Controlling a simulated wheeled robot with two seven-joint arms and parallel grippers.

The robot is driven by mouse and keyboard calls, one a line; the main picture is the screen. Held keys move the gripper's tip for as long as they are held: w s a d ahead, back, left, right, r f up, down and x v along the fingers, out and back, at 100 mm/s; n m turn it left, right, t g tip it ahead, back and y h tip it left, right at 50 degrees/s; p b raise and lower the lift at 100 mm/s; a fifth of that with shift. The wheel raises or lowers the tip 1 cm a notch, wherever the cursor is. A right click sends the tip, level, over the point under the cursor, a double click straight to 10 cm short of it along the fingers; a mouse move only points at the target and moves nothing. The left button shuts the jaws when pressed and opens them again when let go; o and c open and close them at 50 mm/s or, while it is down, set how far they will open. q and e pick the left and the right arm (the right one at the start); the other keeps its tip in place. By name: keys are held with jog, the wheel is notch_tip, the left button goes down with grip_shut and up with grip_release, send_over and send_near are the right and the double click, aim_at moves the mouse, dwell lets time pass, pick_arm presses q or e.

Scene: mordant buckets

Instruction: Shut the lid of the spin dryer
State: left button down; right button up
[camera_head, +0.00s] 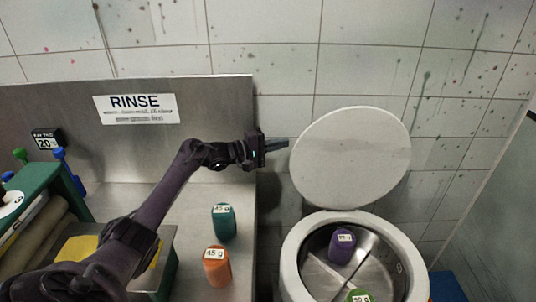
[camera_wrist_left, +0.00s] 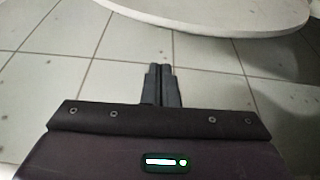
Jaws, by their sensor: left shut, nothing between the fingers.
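The spin dryer (camera_head: 292,262) is a white round drum with a metal inside, at the lower right of the head view. Its round white lid (camera_head: 352,155) stands open, raised at the back of the drum. A purple jar (camera_head: 342,247) and a green jar (camera_head: 358,296) sit inside the drum. My left gripper (camera_head: 284,144) is shut and empty, just left of the lid's left edge. In the left wrist view, the shut fingers (camera_wrist_left: 161,84) point toward the tiles, and the lid's edge (camera_wrist_left: 215,18) shows above them. My right gripper is in neither view.
A steel counter (camera_head: 190,200) at left holds a teal jar (camera_head: 224,222) and an orange jar (camera_head: 217,266). A RINSE sign (camera_head: 136,108) is on the steel backsplash. A green rack (camera_head: 45,200) stands far left. A blue object (camera_head: 447,288) lies right of the dryer.

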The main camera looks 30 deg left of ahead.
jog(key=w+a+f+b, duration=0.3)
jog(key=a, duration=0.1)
pick_arm(q)
jog(key=d+p, duration=0.4)
jog(key=p, duration=0.1)
jog(key=shift+w, duration=0.1)
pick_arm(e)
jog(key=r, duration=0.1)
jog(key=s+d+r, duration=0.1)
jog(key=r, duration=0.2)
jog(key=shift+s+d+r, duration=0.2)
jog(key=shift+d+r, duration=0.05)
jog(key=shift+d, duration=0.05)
pick_arm(q)
jog(key=shift+f, duration=0.1)
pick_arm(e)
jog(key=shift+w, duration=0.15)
